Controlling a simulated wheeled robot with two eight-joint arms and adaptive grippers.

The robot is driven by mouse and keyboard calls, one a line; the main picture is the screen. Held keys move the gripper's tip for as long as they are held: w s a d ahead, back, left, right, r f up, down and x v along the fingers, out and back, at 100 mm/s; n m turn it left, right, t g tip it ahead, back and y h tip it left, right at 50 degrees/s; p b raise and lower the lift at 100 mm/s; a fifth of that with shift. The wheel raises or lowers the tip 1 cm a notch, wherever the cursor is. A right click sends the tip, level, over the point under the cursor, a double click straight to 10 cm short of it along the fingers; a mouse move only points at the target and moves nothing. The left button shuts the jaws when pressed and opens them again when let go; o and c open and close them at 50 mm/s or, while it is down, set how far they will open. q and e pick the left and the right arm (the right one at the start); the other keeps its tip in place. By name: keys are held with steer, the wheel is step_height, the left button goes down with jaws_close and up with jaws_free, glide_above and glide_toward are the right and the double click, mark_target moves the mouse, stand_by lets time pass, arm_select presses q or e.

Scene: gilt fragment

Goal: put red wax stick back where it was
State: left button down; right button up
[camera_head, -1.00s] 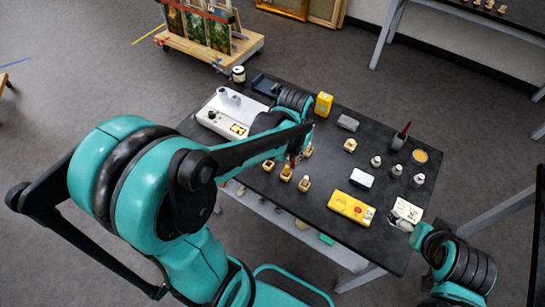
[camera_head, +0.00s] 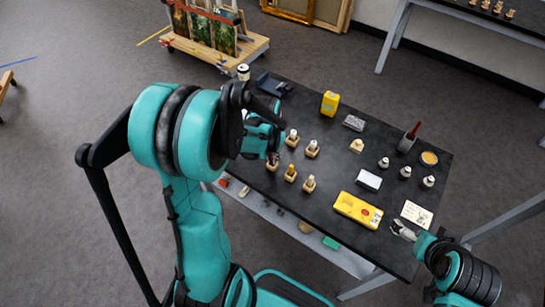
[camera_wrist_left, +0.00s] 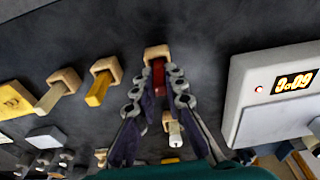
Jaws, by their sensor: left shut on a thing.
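The red wax stick (camera_wrist_left: 158,74) is between the fingers of my left gripper (camera_wrist_left: 157,90) in the left wrist view. The gripper is shut on it. One end of the stick meets a small wooden holder (camera_wrist_left: 157,53); how deep it sits I cannot tell. In the head view my left gripper (camera_head: 272,155) is at the table's left front edge, mostly hidden by my arm, at the end of a row of holders. My right gripper (camera_head: 403,231) is at the right front, by a white card; its jaws are too small to judge.
Beside it stand holders with a yellow stick (camera_head: 290,173), a pale stick (camera_head: 309,184) and white-topped ones (camera_head: 292,138). A yellow device (camera_head: 357,210), a white box (camera_head: 368,180), and several small bottles stand farther right. The white unit with a display (camera_wrist_left: 275,95) is close by.

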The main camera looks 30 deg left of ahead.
arm_select(q)
steer(key=shift+f, duration=0.15)
steer(key=c, duration=1.6)
jaws_free()
